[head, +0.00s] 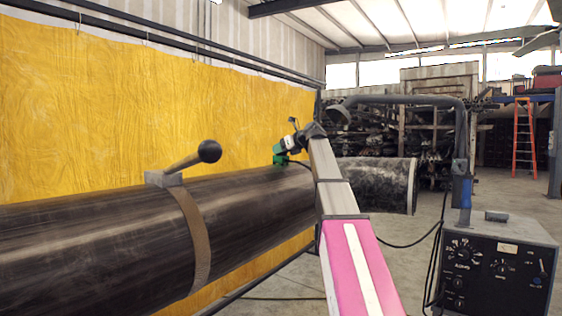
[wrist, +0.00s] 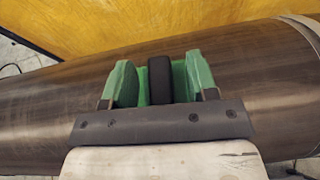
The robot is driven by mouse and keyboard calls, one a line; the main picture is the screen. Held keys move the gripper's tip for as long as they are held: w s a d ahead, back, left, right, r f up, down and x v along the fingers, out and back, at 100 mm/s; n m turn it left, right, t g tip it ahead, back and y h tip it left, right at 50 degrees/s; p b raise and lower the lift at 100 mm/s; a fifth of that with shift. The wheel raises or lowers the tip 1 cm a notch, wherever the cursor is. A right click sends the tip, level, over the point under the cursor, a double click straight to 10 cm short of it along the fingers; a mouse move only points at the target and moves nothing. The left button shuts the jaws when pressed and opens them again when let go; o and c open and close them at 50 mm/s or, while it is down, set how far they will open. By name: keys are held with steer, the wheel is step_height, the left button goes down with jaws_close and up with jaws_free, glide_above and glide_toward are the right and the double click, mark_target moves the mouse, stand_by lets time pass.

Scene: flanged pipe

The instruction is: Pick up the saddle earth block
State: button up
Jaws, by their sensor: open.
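The saddle earth block shows in the wrist view as a black upright grip (wrist: 160,80) with green body parts beside it, on top of the dark pipe (wrist: 60,105). My gripper (wrist: 163,76) is open, with one green-padded finger on each side of the block. I cannot tell whether either finger touches it. In the head view my gripper (head: 287,147) is at the pipe's upper side, and green parts there are too small to separate surely into pads and block. The block's lower side is hidden.
A strap (head: 197,235) with a ball-ended lever (head: 208,152) circles the pipe at left. A yellow curtain (head: 110,110) hangs behind. A welding machine (head: 495,265) stands at right, with a black cable (head: 400,245) running towards the pipe. Floor is open beyond the pipe end.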

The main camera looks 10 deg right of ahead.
steer(key=shift+w+a+f, duration=0.1)
steer(key=shift+c, duration=0.3)
jaws_close()
